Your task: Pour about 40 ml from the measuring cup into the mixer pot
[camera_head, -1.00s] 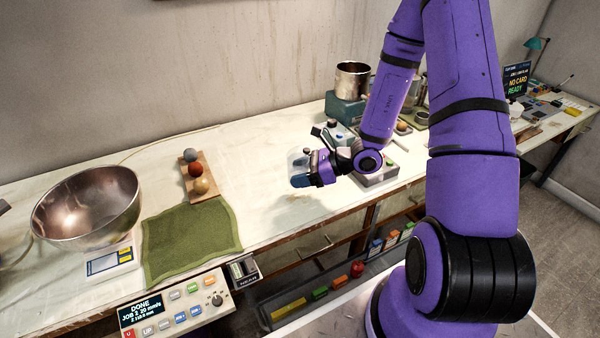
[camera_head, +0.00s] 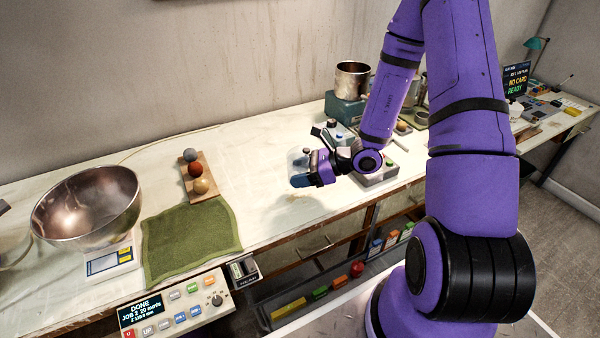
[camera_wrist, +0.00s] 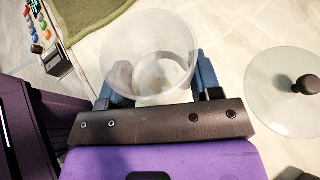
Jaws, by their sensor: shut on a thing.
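My gripper (camera_head: 299,172) is over the middle of the bench, with its blue fingers closed around a clear cup. The clear measuring cup (camera_wrist: 150,35) shows from above in the wrist view, upright as far as I can tell, between the fingers (camera_wrist: 157,82). Its contents are hard to make out. In the head view the cup is faint and partly hidden by the fingers. A metal pot (camera_head: 352,80), which looks like the mixer pot, stands on a teal base (camera_head: 345,108) at the back of the bench, behind my arm.
A clear lid with a dark knob (camera_wrist: 290,90) lies right of the cup. A steel bowl (camera_head: 88,207) sits on a scale at left. A green cloth (camera_head: 190,240) and a board with several balls (camera_head: 199,170) lie nearby. The bench between board and gripper is clear.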

